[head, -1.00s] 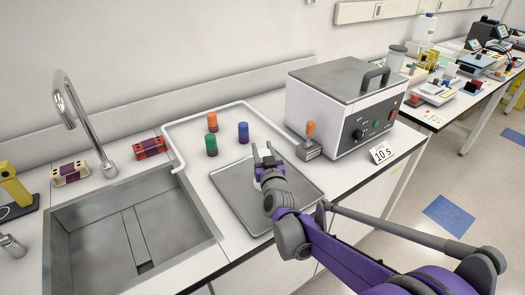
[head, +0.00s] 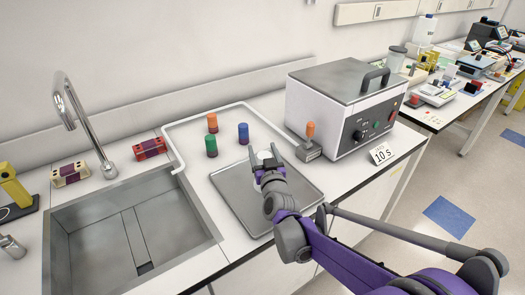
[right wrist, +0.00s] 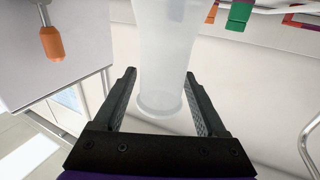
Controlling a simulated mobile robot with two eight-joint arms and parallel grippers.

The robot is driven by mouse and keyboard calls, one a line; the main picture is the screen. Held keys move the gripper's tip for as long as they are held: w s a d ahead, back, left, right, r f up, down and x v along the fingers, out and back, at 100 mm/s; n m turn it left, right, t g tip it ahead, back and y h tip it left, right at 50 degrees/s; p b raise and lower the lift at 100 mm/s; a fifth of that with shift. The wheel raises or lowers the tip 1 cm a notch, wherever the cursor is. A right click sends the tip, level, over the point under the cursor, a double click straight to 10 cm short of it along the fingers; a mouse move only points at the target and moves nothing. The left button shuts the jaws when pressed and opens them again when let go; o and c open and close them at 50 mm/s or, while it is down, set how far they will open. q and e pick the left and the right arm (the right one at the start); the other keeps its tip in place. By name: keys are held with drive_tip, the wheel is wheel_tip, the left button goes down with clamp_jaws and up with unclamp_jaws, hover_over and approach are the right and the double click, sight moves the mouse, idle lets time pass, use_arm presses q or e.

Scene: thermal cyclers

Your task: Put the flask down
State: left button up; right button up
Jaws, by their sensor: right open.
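The flask (right wrist: 165,55) is a pale, translucent vessel with a round rim, seen between the spread fingers of my right gripper (right wrist: 160,74) in the right wrist view. Gaps show between the flask and both fingers. In the head view a small whitish part of the flask (head: 264,155) shows just past the fingertips of my right gripper (head: 269,168), over the far part of the metal tray (head: 235,198). My gripper and arm hide the rest, and its base contact cannot be seen. My right gripper is open. My left gripper is not in view.
Orange (head: 212,122), green (head: 210,146) and blue (head: 243,133) capped items stand behind the tray. A white box device (head: 335,105) and an orange-handled item (head: 309,140) stand right. A sink (head: 130,230) with a tap lies left. The tray's left part is bare.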

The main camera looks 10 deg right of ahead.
drive_tip(key=s+a+f+g+y, duration=0.1)
drive_tip(key=s+f+g, duration=0.1)
drive_tip(key=s, duration=0.5)
drive_tip(key=s+a+f+n+g+y, duration=0.1)
drive_tip(key=s+f+g, duration=0.1)
drive_tip(key=s, duration=0.5)
drive_tip(key=s+a+f+g+y+b, duration=0.1)
drive_tip(key=s+f, duration=0.2)
drive_tip(key=s, duration=0.4)
drive_tip(key=shift+s+f+n+g, duration=0.25)
drive_tip(key=shift+s+n+g, duration=0.1)
drive_tip(key=shift+n+g, duration=0.05)
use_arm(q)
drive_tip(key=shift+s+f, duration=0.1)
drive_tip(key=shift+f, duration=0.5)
use_arm(e)
drive_tip(key=s+d+f+g+h, duration=0.1)
drive_tip(key=s+d+f+g, duration=0.1)
drive_tip(key=s, duration=0.6)
drive_tip(key=s+d+f+m+g+h, duration=0.1)
drive_tip(key=s+d+f+g, duration=0.1)
drive_tip(key=s+f+g, duration=0.3)
drive_tip(key=s+f, duration=0.2)
drive_tip(key=s, duration=0.1)
drive_tip(key=shift+s+d, duration=0.2)
drive_tip(key=shift+s, duration=0.2)
